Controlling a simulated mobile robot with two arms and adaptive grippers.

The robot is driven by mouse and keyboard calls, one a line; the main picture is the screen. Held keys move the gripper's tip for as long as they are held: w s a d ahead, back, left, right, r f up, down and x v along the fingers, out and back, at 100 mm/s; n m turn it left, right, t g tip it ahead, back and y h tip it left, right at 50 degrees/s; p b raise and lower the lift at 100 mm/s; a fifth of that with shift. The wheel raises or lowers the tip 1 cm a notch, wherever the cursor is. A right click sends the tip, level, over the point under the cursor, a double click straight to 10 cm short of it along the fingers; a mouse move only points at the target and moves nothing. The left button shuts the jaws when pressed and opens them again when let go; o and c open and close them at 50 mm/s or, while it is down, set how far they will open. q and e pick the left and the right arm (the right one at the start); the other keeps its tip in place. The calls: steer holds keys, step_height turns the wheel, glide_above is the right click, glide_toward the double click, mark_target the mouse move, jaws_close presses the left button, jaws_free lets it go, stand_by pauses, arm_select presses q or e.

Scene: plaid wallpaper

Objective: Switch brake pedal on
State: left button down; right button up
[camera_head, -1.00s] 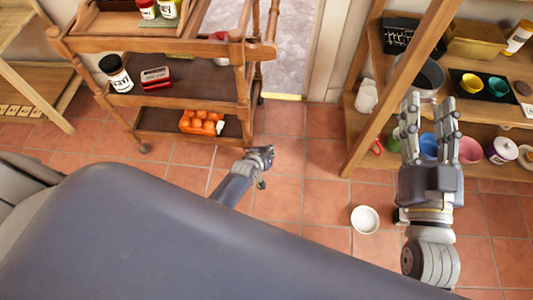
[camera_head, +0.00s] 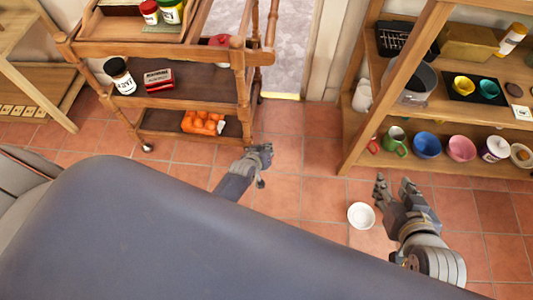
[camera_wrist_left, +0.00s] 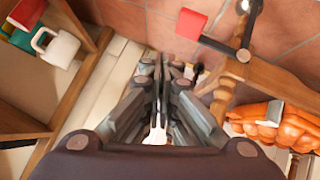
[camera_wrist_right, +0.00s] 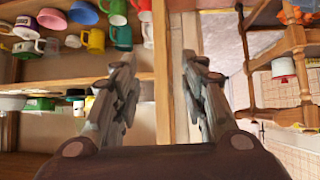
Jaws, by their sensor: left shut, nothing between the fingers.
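A red pad (camera_wrist_left: 191,24) on a dark bar, apparently the brake pedal, shows at the top of the left wrist view beside a turned wooden leg of the trolley (camera_head: 190,45). I cannot make it out in the head view. My left gripper (camera_head: 261,152) is low over the tiles by the trolley's front right leg. In the left wrist view my left gripper (camera_wrist_left: 160,68) is shut and empty, apart from the red pad in the picture. My right gripper (camera_head: 394,187) is open and empty, low in front of the right shelf; its spread fingers fill the right wrist view (camera_wrist_right: 158,75).
The wooden shelf (camera_head: 405,85) at right holds several mugs and bowls. A white bowl (camera_head: 361,216) lies on the floor left of my right gripper. Jars and orange items stand on the trolley. Tiled floor (camera_head: 300,195) between trolley and shelf is clear.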

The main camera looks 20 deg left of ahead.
arm_select(q)
steer(key=s+d+r+p, duration=0.1)
steer(key=s+r+p, duration=0.2)
steer(key=s+r, duration=0.2)
steer(key=shift+d+p, duration=0.2)
steer(key=shift+p, duration=0.1)
arm_select(e)
steer(key=s+d+f+g, duration=0.2)
steer(key=s+g, duration=0.1)
steer(key=s, duration=0.3)
steer(key=s+d+f+g+h, duration=0.1)
steer(key=s+g, duration=0.2)
steer(key=s, duration=0.2)
steer(key=shift+s+d+f+h, duration=0.3)
steer(key=shift+s+d+f, duration=0.1)
arm_select(q)
steer(key=shift+r, duration=0.1)
